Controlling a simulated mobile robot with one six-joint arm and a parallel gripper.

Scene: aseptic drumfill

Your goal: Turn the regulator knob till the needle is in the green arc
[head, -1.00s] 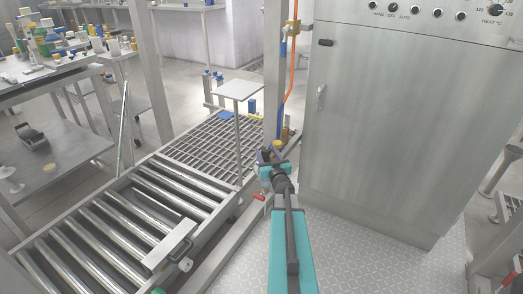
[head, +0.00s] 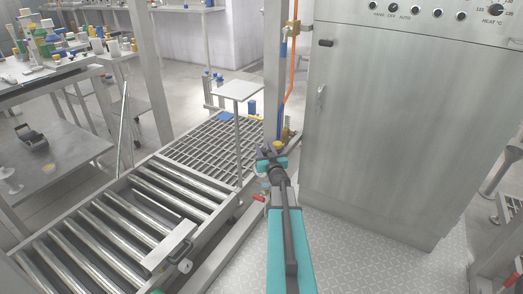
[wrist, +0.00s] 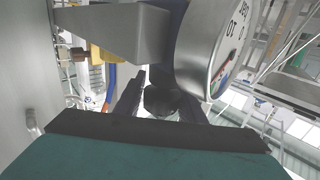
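In the wrist view, a round dark knob (wrist: 160,100) sits between the two fingers of my gripper (wrist: 161,88). The fingers stand apart on either side of it, with a light gap showing at the left; firm contact is not visible. A silver-cased gauge (wrist: 200,50) is at the upper right, seen steeply from the side. Part of its white dial (wrist: 229,48) shows numbers and a small coloured patch; the needle position cannot be read. In the head view my gripper (head: 268,151) is at the post, and the knob and gauge cannot be made out there.
A steel post (head: 271,80) with an orange hose (head: 291,72) stands by my gripper. A large steel cabinet (head: 400,130) is close at the right. A roller conveyor (head: 110,225) and a grating (head: 205,150) lie to the left. A grey bracket (wrist: 115,30) is near the gauge.

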